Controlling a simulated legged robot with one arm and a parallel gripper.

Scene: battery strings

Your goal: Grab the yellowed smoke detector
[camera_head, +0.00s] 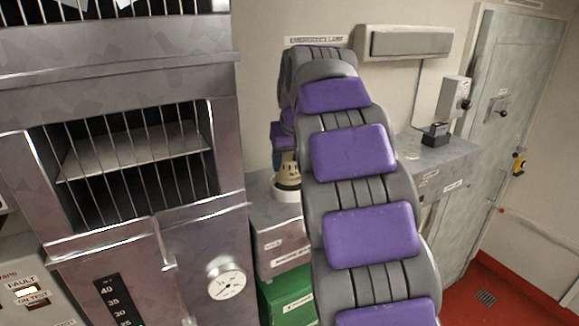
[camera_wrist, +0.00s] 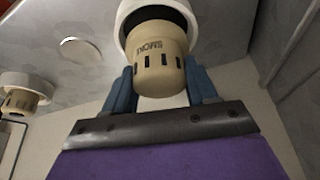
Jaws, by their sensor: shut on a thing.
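A yellowed, tan smoke detector (camera_wrist: 158,48) with dark slots, the word SMOKE and a white base is in the wrist view, at the top middle. My gripper (camera_wrist: 161,88) has its blue fingers on both sides of it and is shut on it. In the head view the detector (camera_head: 287,172) shows only partly, on a grey surface behind my arm, its white base at the bottom. My arm hides most of my gripper there. I cannot tell whether the base is clear of the surface.
A second, similar tan detector (camera_wrist: 20,98) with a white base is at the left of the wrist view. A metal cabinet with a barred window (camera_head: 130,155) stands close on the left. A green box (camera_head: 288,298) is below the grey surface. A grey door (camera_head: 505,130) is at right, with red floor (camera_head: 500,290).

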